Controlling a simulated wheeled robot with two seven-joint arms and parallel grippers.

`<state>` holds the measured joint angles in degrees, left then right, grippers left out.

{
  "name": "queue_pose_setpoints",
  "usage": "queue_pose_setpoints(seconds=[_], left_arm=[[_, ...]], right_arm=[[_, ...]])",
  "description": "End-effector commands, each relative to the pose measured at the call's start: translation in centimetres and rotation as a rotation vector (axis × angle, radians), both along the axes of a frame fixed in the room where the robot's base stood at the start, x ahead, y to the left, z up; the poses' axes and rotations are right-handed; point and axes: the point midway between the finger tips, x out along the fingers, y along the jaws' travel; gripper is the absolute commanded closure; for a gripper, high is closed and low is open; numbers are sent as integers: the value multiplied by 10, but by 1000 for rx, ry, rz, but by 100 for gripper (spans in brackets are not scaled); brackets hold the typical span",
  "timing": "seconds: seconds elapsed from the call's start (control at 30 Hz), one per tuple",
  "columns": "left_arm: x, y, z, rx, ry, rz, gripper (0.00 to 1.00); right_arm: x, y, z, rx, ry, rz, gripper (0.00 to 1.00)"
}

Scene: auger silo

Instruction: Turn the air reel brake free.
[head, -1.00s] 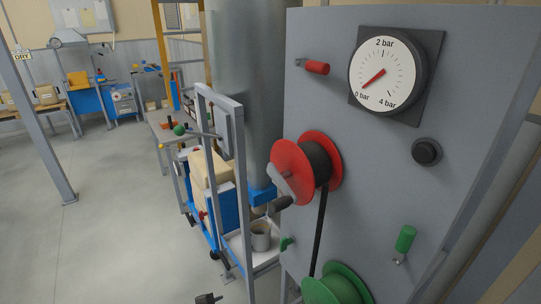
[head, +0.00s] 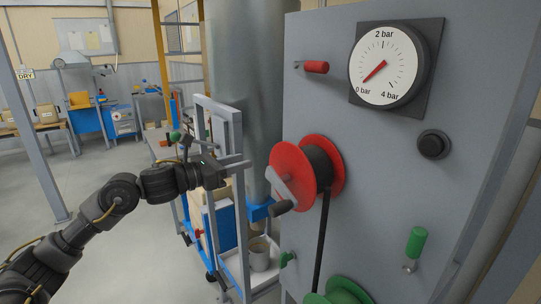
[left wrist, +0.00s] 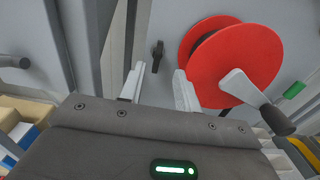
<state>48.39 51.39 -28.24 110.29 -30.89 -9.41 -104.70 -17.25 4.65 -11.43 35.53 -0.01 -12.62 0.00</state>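A red reel (head: 303,168) with a black hose and a crank stands on the grey panel (head: 365,150). A lever with a red grip (head: 316,67) is above it. A green reel (head: 338,292) is cut off at the bottom, with a lever with a green grip (head: 415,243) to its upper right. I cannot tell which is the air reel. My left gripper (head: 240,166) is open and empty, left of the red reel and apart from it. In the left wrist view its fingers (left wrist: 158,80) stand apart; beyond them are a small black lever (left wrist: 157,56) and the red reel (left wrist: 225,55). My right gripper is out of view.
A pressure gauge (head: 388,65) reads near 0 bar, with a black knob (head: 433,145) below it. The red reel's crank handle (head: 283,207) juts out to the left. A metal frame (head: 240,205) with a cup (head: 259,254) stands behind my left gripper.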

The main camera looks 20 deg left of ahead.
Motion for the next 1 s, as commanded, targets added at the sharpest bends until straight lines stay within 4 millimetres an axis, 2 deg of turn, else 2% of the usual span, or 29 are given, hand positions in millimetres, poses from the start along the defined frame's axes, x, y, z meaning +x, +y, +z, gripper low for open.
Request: queue_pose_setpoints(seconds=[0.17, 0.4, 0.6, 1.0], left_arm=[[18, -17, 4, -6, 2, -3, 67], [54, -45, 4, -8, 3, 0, 67], [74, -61, 3, -7, 3, 1, 67], [81, -67, 0, -4, 2, 1, 67]], right_arm=[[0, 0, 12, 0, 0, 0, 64], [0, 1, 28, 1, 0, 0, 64], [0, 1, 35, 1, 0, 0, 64], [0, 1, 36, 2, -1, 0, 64]])
